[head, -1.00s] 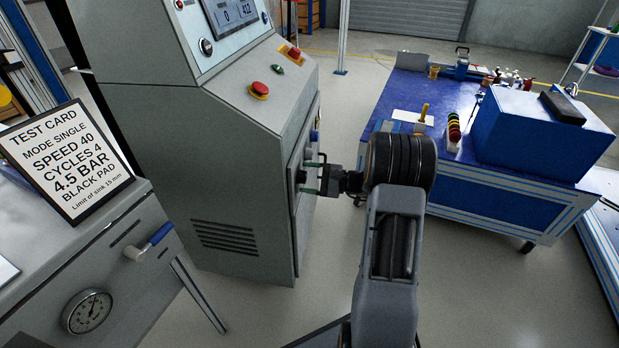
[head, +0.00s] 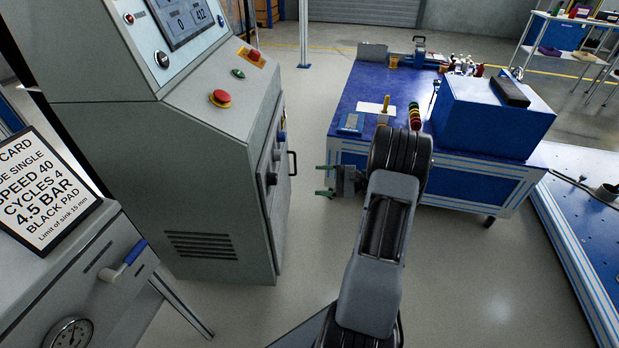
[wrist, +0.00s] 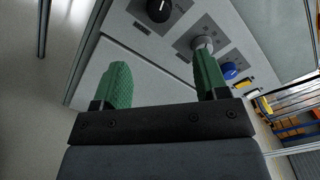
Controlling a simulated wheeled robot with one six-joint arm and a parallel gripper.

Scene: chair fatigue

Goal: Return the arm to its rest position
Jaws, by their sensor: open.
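My gripper (head: 322,181) is open, with two green fingers pointing left towards the grey control cabinet (head: 190,150) in the head view. A gap of floor shows between the fingertips and the cabinet's side. Nothing is between the fingers. In the wrist view the green fingers (wrist: 163,85) stand apart in front of the cabinet's panel, which carries a black knob (wrist: 158,10), a grey knob (wrist: 202,43) and a blue knob (wrist: 229,71). My arm reaches up from the bottom of the head view, bent at the dark elbow joint.
A blue workbench (head: 350,110) with a blue box (head: 495,115) stands behind my arm. A bench with a test card (head: 40,195) and a lever (head: 122,262) is at the left. A blue plate table (head: 580,230) is at the right. Floor between them is clear.

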